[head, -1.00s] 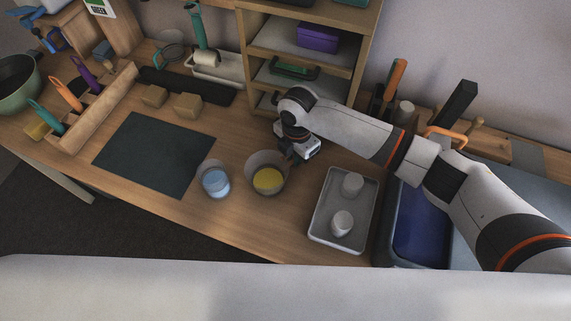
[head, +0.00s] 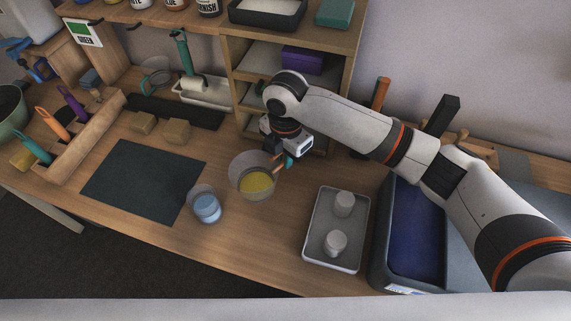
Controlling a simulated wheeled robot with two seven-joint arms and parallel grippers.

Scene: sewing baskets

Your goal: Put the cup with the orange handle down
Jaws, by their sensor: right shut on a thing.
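The cup (head: 237,167) is clear-walled, with yellow contents (head: 256,183) and a small orange-brown handle (head: 278,167) on its right side. It is upright, to the right of the dark mat. My right gripper (head: 280,158) is at the handle side and shut on the cup; its fingertips are partly hidden. The cup seems slightly above the table, but I cannot tell the gap. My left gripper is not in view.
A cup with blue contents (head: 206,208) stands in front left of the held cup. A grey tray (head: 318,250) with two white cups is at the right, beside a blue bin (head: 415,235). The dark mat (head: 145,180) is bare. The shelf (head: 238,75) stands behind.

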